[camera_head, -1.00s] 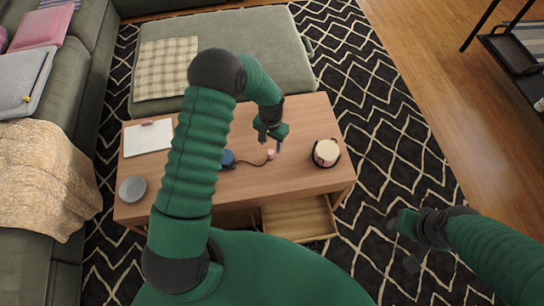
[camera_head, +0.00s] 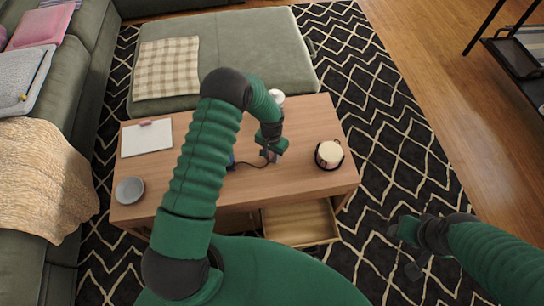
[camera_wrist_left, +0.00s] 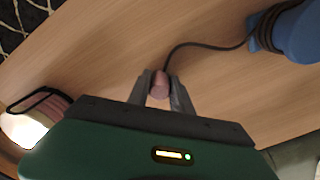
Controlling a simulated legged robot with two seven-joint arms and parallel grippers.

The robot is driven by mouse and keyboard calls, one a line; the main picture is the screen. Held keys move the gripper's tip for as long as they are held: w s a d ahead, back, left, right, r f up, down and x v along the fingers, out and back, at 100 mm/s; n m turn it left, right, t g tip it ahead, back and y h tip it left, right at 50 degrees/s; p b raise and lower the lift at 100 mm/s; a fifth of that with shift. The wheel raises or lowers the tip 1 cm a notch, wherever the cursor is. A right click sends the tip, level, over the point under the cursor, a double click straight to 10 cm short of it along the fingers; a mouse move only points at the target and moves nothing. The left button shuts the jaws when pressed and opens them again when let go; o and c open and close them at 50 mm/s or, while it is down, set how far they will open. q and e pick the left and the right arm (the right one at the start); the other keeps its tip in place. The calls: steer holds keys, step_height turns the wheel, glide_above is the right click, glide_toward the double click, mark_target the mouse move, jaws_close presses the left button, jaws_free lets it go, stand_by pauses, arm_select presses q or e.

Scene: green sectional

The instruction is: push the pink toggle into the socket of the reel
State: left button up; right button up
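The pink toggle (camera_wrist_left: 160,86) is at the end of a dark cord on the wooden table. My left gripper (camera_head: 269,156) is low over the middle of the table. In the left wrist view its fingers (camera_wrist_left: 160,82) lie close along both sides of the toggle and look shut on it. The blue reel (camera_wrist_left: 290,32) stands at the upper right of that view, with dark cord wound on it. In the head view my arm mostly hides the reel. Its socket cannot be made out. My right gripper (camera_head: 403,247) is open and empty, right of the table.
A cream pot with dark trim (camera_head: 329,154) stands on the table's right part. A grey bowl (camera_head: 129,190) and a white clipboard (camera_head: 146,138) are at the left. A white round object (camera_head: 278,96) shows behind my left arm. An open drawer (camera_head: 300,222) juts out in front.

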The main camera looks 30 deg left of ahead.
mark_target(272, 154)
arm_select(q)
jaws_close()
steer(key=shift+r+p, duration=0.3)
steer(key=shift+r, duration=0.25)
step_height(272, 154, up, 3)
steer(key=shift+f+p, duration=0.15)
steer(key=shift+p, duration=0.45)
steer(key=s+d+r+p, duration=0.1)
steer(key=s+d+p, duration=0.2)
steer(key=s+d, duration=0.8)
steer(key=s+a+r+n+p, duration=0.1)
steer(key=a+n, duration=0.5)
steer(key=a, duration=0.9)
steer(key=s+a+r+n+p, duration=0.2)
steer(key=a+n, duration=0.5)
steer(key=a, duration=0.9)
step_height(272, 154, up, 3)
steer(key=shift+s+a+f+n+p, duration=0.2)
steer(key=shift+n+p, duration=0.1)
steer(key=shift+p, duration=0.6)
